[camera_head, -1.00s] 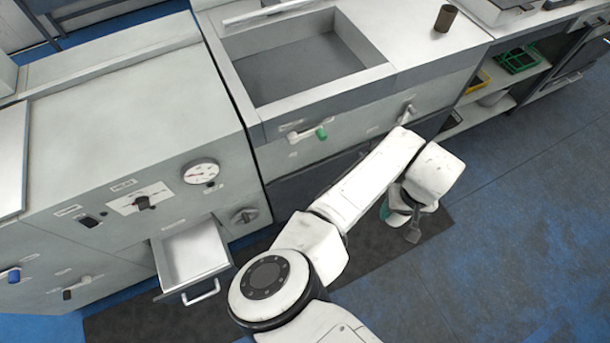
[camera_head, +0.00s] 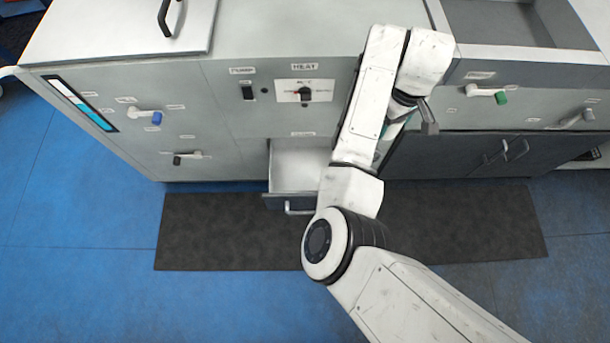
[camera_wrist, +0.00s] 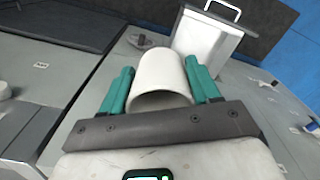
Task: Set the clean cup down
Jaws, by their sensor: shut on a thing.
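A white cup (camera_wrist: 161,75) is held between the green fingers of my gripper (camera_wrist: 165,85) in the wrist view. One finger presses on each side of it. The round, open-looking end of the cup faces the wrist camera. In the head view my gripper (camera_head: 390,128) is mostly hidden behind my arm, with a bit of green showing, and the cup cannot be made out clearly there.
An open drawer (camera_head: 297,168) juts out beside my arm; it also shows in the wrist view (camera_wrist: 205,38). A sink basin (camera_head: 500,22) is at the upper right. The cabinet front carries a heat knob (camera_head: 305,94), a blue-handled valve (camera_head: 155,117) and a green-handled valve (camera_head: 499,97). A dark mat (camera_head: 220,230) lies on the floor.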

